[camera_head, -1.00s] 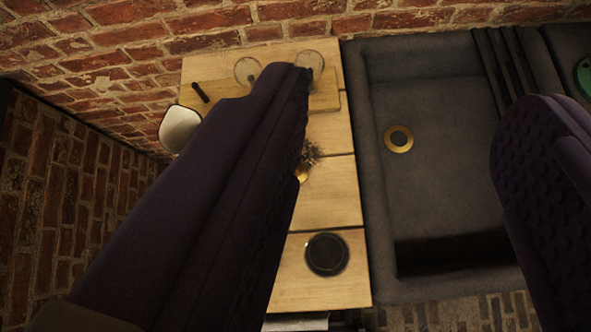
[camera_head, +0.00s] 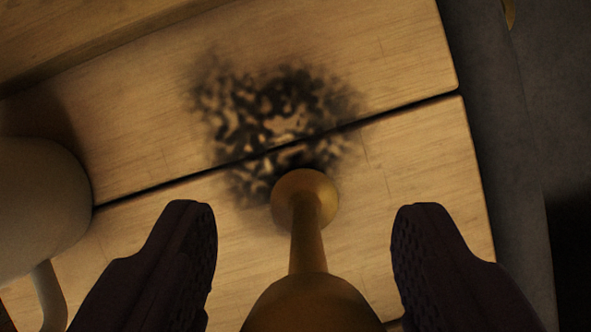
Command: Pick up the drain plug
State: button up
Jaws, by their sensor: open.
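The brass drain plug (camera_head: 310,305) has a round knob, a narrow stem and a wide rounded body. It is at the bottom centre of the view, over the wooden counter, and its lower part is cut off by the frame edge. My gripper (camera_head: 303,215) is open, with one dark finger on each side of the plug. A clear gap shows between the plug and each finger, and nothing is held.
A pale cup-like vessel with a handle (camera_head: 38,195) stands close on the left. A dark speckled patch (camera_head: 275,115) marks the wooden counter (camera_head: 400,175) behind the plug. The dark grey sink (camera_head: 495,90) lies along the right.

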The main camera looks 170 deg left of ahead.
jog(key=shift+x, duration=1)
jog(key=shift+r, duration=0.1)
grip_shut()
jog(key=shift+r, duration=0.1)
notch_tip(320, 180, up, 10)
jog(key=p, duration=0.5)
